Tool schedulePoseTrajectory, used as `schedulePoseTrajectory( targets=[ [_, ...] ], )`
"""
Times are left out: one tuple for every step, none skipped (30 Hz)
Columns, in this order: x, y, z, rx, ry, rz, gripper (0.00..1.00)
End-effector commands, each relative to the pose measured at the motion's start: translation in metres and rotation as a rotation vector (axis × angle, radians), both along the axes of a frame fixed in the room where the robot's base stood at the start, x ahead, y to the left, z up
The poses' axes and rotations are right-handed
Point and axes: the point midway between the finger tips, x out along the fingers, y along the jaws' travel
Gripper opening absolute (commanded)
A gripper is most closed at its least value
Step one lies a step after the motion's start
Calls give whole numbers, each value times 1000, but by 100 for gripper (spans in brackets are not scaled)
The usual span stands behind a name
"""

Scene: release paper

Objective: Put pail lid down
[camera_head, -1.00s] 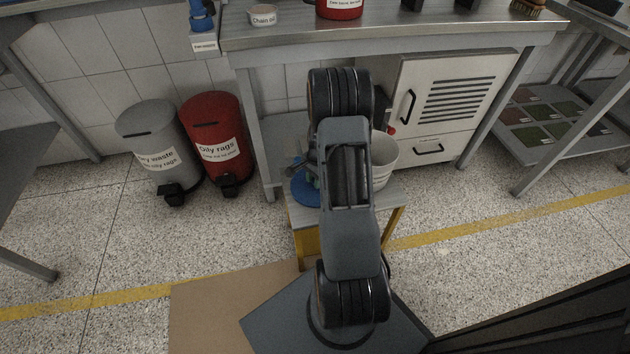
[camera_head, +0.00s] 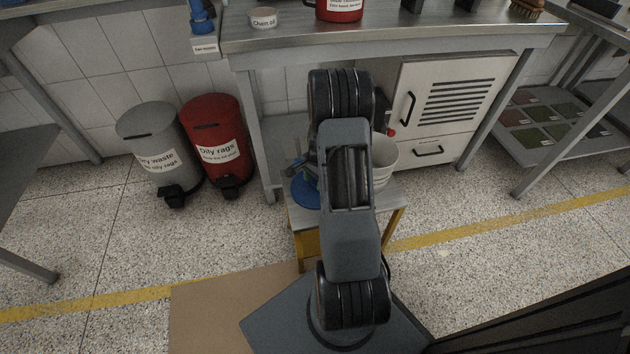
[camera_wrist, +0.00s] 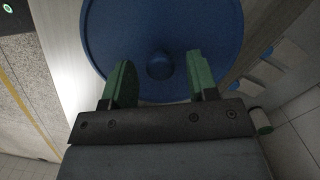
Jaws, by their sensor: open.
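The blue round pail lid (camera_head: 304,193) lies on the small yellow-legged stand, partly hidden by my arm in the head view. In the wrist view the lid (camera_wrist: 108,30) fills the upper middle, with its round knob (camera_wrist: 159,66) in the centre. My gripper (camera_wrist: 160,60) is open, with its two green fingers apart on either side of the knob and not touching it in this view. The white pail (camera_head: 384,162) stands to the right of the lid, partly behind my arm.
A grey bin (camera_head: 148,135) and a red oily-rags bin (camera_head: 213,128) stand to the left. A white cabinet (camera_head: 445,100) is behind on the right. Floor around the stand is clear.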

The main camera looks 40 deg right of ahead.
Motion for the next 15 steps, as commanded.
schedulePoseTrajectory(
  targets=[
    [1, -2, 11, -3, -3, 0, 54],
    [1, -2, 16, -3, -3, 0, 54],
    [1, -3, 24, -2, -3, -1, 54],
    [1, -4, 31, -3, -3, -1, 54],
    [1, -5, 37, -3, -4, -1, 54],
    [1, -6, 45, -2, -3, -1, 54],
    [1, -6, 51, -2, -3, -1, 54],
    [2, -7, 57, -3, -4, -1, 54],
    [2, -8, 64, -2, -4, -1, 54],
    [1, -9, 69, -2, -3, -1, 54],
    [2, -9, 75, -3, -3, -1, 54],
    [2, -10, 81, -3, -3, -1, 54],
    [2, -11, 85, -2, -3, -1, 54],
    [2, -11, 89, -2, -2, -1, 54],
    [2, -12, 94, -2, -2, 0, 54]
  ],
)
